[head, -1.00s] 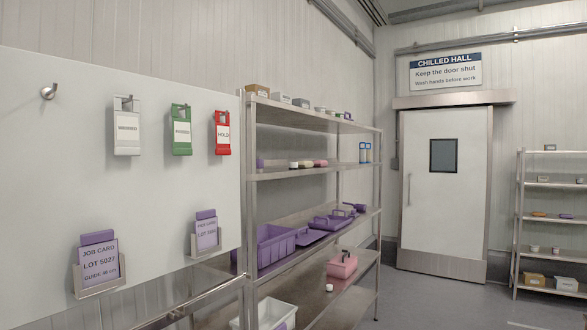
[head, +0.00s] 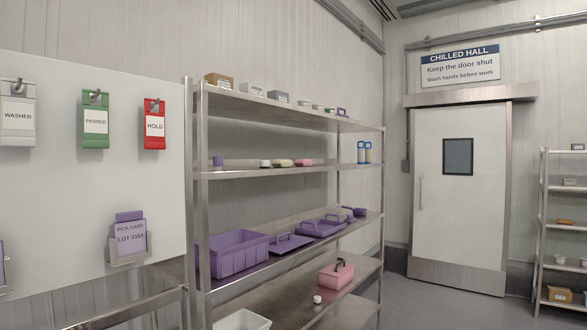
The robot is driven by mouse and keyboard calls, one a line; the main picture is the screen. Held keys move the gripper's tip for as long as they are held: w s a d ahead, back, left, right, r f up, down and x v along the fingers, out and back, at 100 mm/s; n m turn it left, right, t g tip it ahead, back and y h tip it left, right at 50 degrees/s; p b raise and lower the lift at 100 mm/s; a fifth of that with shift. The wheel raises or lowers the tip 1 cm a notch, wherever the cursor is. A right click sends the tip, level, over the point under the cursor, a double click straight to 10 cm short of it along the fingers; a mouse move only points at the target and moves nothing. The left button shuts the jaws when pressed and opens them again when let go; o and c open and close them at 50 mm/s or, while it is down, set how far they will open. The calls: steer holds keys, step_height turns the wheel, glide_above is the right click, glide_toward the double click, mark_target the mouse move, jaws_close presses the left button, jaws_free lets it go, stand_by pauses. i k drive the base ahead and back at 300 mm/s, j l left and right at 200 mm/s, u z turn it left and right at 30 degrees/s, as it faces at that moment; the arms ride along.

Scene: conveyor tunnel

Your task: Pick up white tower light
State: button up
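I see no white tower light that I can make out in the head view. My gripper is not in view. A steel shelf rack (head: 290,253) stands in the middle and holds boxes, small pots and purple trays. Two blue-and-white upright items (head: 364,152) stand at the right end of its second shelf; they are too small to identify.
A white board (head: 60,200) on the left carries white, green and red hanging tags and a purple pick card (head: 131,237). A closed white door (head: 458,185) is at the back right. A second rack (head: 543,230) stands at the right edge. Grey floor (head: 430,305) before the door is clear.

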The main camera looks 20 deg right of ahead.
mark_target(263, 164)
steer(key=i+l, duration=0.5)
steer(key=l, duration=0.15)
steer(key=i+l, duration=1)
steer(key=l, duration=0.25)
